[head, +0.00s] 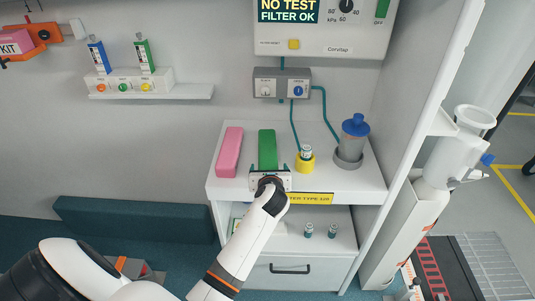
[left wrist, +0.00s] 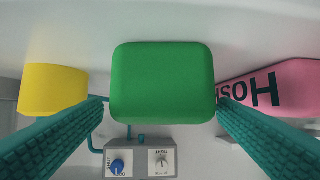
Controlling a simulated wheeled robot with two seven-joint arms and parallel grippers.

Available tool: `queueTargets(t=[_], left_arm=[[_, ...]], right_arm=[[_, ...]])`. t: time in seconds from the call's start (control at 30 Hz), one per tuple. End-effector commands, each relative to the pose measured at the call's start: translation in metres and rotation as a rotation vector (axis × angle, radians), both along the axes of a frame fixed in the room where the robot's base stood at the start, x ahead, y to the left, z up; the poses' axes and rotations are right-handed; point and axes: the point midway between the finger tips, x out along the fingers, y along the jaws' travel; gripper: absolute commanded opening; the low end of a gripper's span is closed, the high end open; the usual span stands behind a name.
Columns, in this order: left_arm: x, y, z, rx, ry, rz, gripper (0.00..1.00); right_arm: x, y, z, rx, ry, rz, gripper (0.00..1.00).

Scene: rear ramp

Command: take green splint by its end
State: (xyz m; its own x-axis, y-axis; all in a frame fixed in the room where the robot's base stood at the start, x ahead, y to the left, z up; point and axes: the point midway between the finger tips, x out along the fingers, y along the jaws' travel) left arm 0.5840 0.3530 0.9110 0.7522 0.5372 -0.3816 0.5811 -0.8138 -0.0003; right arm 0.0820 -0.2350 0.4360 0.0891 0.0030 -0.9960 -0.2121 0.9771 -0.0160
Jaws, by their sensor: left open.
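The green splint (head: 267,150) lies on the white counter between the pink splint (head: 229,152) and a yellow holder (head: 305,162). My left gripper (head: 269,172) is at its near end, open. In the left wrist view the end of the green splint (left wrist: 162,83) fills the middle, between the two teal fingers of the gripper (left wrist: 162,102). One finger is on each side; whether they touch it I cannot tell. The pink splint (left wrist: 280,88) is at the right there, with part of its lettering showing. My right gripper is not in view.
The yellow holder also shows at the left in the wrist view (left wrist: 53,90), close to one finger. A blue-lidded canister (head: 352,140) stands at the counter's right. A grey control box (head: 282,84) is on the wall behind, with teal tubes. Small vials (head: 309,229) stand on the shelf below.

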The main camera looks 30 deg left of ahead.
Motion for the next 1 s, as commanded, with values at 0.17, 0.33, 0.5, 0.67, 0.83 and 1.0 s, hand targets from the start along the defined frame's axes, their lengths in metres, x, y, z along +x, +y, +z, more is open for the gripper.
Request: queueTargets(t=[0.17, 0.33, 0.5, 0.67, 0.83, 1.0], left_arm=[[0.018, 0.015, -0.011, -0.003, 0.002, 0.002, 0.82], [0.032, 0.024, -0.018, -0.001, 0.0, 0.0, 0.82], [0.033, 0.026, -0.019, -0.001, 0.001, 0.0, 0.82], [0.033, 0.026, -0.019, -0.001, 0.001, 0.0, 0.74], [0.033, 0.026, -0.019, -0.001, 0.001, 0.0, 0.46], [0.033, 0.026, -0.018, -0.001, -0.001, -0.001, 0.3]], right_arm=[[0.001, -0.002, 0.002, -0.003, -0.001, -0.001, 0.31], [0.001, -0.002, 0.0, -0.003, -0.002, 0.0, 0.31], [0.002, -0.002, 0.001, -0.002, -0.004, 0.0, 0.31], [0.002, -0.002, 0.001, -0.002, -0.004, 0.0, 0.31], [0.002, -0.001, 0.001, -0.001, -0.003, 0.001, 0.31], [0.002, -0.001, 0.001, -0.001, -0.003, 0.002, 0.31]])
